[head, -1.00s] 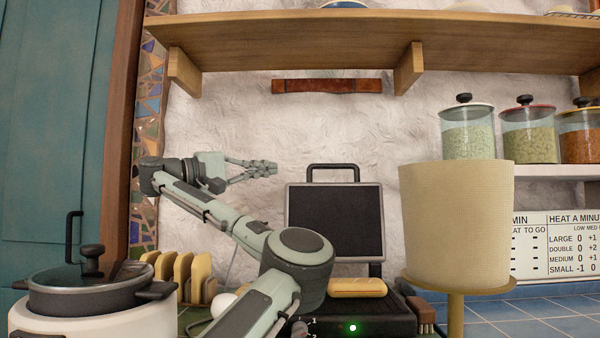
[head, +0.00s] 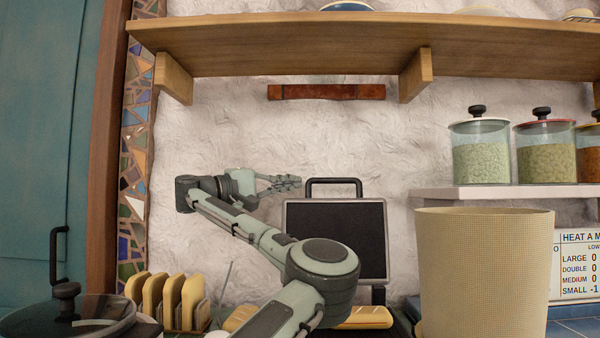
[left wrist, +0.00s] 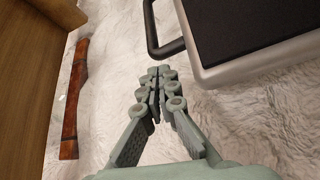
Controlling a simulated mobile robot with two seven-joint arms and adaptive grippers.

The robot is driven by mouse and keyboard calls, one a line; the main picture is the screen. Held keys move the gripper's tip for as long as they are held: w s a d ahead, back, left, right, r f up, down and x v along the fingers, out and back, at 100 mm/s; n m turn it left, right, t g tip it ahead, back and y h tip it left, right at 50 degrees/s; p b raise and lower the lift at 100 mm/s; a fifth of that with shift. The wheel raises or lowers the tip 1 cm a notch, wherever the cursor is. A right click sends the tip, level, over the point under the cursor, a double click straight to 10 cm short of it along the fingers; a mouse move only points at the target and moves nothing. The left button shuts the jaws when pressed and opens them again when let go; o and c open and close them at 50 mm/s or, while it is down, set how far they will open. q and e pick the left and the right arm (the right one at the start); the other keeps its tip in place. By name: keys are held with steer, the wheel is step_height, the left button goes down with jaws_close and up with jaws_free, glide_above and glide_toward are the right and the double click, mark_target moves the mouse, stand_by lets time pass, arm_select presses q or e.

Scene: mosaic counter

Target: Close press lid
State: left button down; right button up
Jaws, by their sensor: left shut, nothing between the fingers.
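The press lid (head: 335,240) stands upright and open, a dark panel in a light frame with a black loop handle (head: 335,182) on its top edge. My left gripper (head: 297,184) is shut and empty, just left of the handle at about its height. In the left wrist view my gripper (left wrist: 158,75) points toward the area beside the handle (left wrist: 165,30) and the lid (left wrist: 245,35), with a visible gap. A bread piece (head: 365,318) lies at the press below the lid. My left arm hides much of the press base. No right gripper shows.
A wooden shelf (head: 300,45) runs above. A pot with a dark lid (head: 65,312) and a rack of bread slices (head: 172,300) stand at the left. A beige lampshade-like cylinder (head: 482,270) stands at the right, near jars (head: 481,150).

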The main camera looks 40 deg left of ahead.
arm_select(q)
steer(key=shift+p+x, duration=0.55)
steer(key=shift+x, duration=0.85)
arm_select(e)
steer(key=shift+s+a+f, duration=0.1)
steer(key=shift+a+f, duration=0.05)
steer(key=shift+f, duration=1.75)
arm_select(q)
steer(key=shift+f, duration=0.1)
arm_select(e)
steer(key=shift+r, duration=0.15)
